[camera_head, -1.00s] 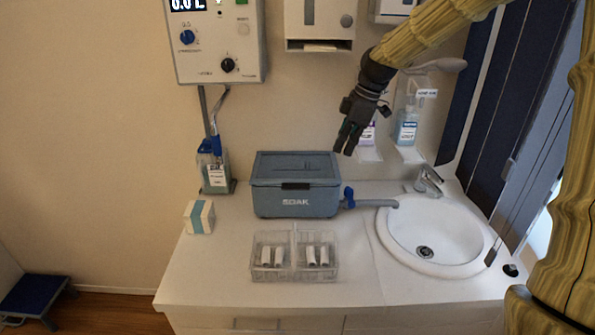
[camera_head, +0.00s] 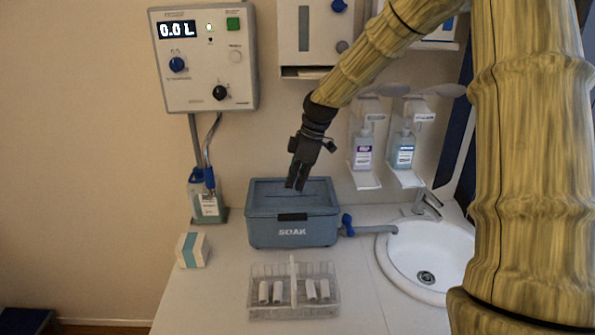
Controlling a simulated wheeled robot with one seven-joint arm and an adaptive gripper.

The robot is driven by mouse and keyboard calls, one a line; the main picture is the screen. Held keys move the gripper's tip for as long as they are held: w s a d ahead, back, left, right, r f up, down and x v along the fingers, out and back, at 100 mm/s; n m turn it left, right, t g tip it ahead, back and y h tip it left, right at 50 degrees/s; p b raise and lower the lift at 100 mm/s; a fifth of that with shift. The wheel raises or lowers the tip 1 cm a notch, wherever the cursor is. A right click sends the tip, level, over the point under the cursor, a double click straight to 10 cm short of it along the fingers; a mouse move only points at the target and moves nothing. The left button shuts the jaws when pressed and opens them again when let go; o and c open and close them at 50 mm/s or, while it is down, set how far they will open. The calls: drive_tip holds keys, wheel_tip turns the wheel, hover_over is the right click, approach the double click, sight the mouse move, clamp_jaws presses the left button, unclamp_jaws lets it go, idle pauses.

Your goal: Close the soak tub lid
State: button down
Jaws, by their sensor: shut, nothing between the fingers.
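The blue-grey soak tub (camera_head: 270,234), marked "SOAK", stands on the counter against the back wall. Its lid (camera_head: 265,200) appears to lie flat across the top, with a dark latch or handle at the front edge. I cannot tell whether it is fully seated. My gripper (camera_head: 296,187) is shut and empty, pointing down. In the picture its fingertips overlap the middle of the lid; I cannot tell whether they touch it.
A clear rack with white cylinders (camera_head: 293,300) sits in front of the tub. A small box (camera_head: 193,250) and a bottle (camera_head: 207,205) stand left. A blue valve with a pipe (camera_head: 365,229) leads right to the sink (camera_head: 395,262). Dispensers and a control box (camera_head: 205,60) hang above.

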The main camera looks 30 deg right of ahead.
drive_tip(key=p, duration=0.2)
hover_over(286, 218)
drive_tip(key=d, duration=0.1)
drive_tip(key=f, duration=0.6)
drive_tip(key=shift+s+d, duration=0.2)
drive_tip(key=shift+s, duration=0.1)
drive_tip(key=shift+d+p+x, duration=0.15)
drive_tip(key=shift+p+x, duration=0.2)
drive_tip(key=shift+x, duration=0.35)
drive_tip(key=shift+d+p+x, duration=0.1)
drive_tip(key=shift+p+x, duration=0.25)
drive_tip(key=shift+x, duration=0.35)
drive_tip(key=shift+s+f, duration=0.1)
drive_tip(key=shift+s, duration=0.15)
